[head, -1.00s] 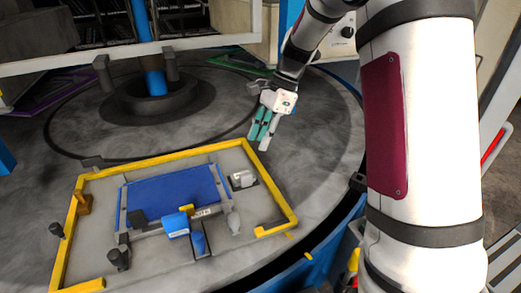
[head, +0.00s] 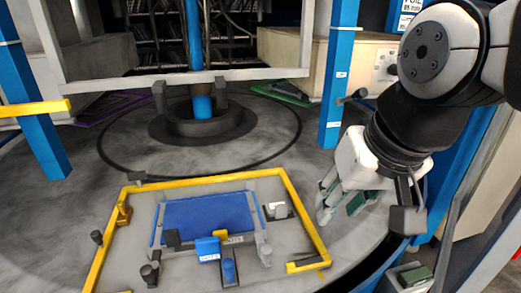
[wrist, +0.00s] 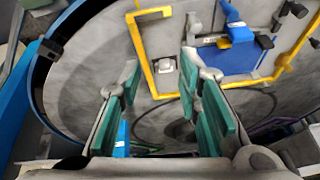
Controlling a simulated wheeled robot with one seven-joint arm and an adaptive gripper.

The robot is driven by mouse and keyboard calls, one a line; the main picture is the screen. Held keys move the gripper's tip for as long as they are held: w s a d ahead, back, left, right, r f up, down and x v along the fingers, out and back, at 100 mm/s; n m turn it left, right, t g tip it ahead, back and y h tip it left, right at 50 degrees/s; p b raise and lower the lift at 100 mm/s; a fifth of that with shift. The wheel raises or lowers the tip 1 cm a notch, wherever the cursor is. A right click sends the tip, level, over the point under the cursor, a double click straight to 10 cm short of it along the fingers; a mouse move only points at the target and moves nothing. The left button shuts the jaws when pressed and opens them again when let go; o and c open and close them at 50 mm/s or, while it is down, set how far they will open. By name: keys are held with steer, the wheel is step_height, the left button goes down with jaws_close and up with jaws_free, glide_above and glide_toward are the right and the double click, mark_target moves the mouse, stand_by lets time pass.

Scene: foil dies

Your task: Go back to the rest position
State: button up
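My gripper (head: 338,200) is at the right of the head view, above the round grey table (head: 85,185) and to the right of the yellow-framed fixture.
A blue post (head: 338,75) stands behind my gripper, and a blue central column (head: 197,60) rises from the table's middle. A pale frame bar (head: 190,78) crosses the back. The table's left side is clear. A small white part (head: 279,210) sits inside the fixture's right side.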

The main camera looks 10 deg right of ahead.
steer(key=shift+s+d+f+n+t, duration=0.1)
steer(key=shift+s+f+n+t, duration=0.1)
steer(key=shift+s+n, duration=0.4)
steer(key=shift+s+f+n+t, duration=0.2)
steer(key=shift+s+n, duration=0.2)
steer(key=shift+s, duration=0.25)
steer(key=shift+d, duration=0.1)
stand_by(0.8)
